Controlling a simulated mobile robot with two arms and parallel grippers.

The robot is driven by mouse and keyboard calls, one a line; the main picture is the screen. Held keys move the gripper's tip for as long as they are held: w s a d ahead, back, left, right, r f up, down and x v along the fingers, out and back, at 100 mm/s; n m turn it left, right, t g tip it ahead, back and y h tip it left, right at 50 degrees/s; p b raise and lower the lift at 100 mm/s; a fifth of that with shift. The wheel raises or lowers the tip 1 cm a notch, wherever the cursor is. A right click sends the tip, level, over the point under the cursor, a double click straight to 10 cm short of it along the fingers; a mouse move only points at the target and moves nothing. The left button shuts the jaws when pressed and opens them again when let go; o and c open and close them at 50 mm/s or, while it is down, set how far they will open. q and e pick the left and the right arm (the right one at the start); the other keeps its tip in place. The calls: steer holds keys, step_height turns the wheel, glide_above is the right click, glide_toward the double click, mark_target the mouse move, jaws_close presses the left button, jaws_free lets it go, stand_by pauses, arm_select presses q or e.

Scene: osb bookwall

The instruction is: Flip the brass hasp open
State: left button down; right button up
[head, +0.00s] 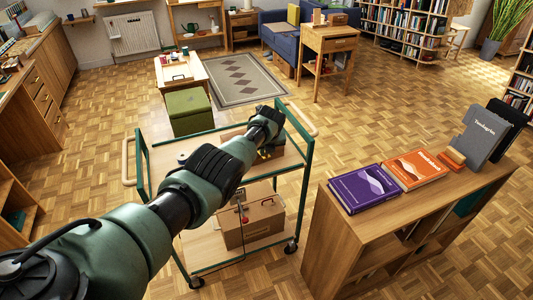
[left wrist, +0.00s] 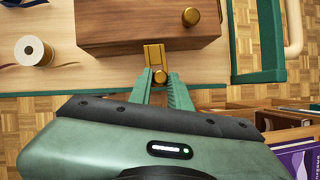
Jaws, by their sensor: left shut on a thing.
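The brass hasp (left wrist: 153,55) is at the front edge of a dark wooden box (left wrist: 115,22) in the left wrist view. A round brass knob (left wrist: 160,77) shows at its near end, between my green fingertips. My left gripper (left wrist: 159,80) is shut on the hasp's near end. In the head view, my left gripper (head: 265,152) reaches down over the cart's top shelf, and my arm hides most of the box there. Whether the hasp is lifted off its staple cannot be told. My right gripper is not in view.
A cardboard-coloured box (head: 265,222) is on the lower shelf. A low bookcase (head: 345,235) with books stands right of the cart.

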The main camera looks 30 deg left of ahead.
arm_select(q)
steer(key=shift+a+r, duration=0.1)
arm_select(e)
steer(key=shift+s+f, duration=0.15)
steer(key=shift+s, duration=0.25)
arm_select(q)
steer(key=c, duration=1.3)
jaws_free()
steer(key=shift+a, duration=0.1)
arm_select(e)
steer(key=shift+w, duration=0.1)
arm_select(q)
steer(key=p+v, duration=0.6)
steer(key=v, duration=0.1)
steer(key=shift+r, duration=0.3)
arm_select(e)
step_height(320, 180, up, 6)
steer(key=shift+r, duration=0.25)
arm_select(q)
steer(key=shift+s, duration=0.1)
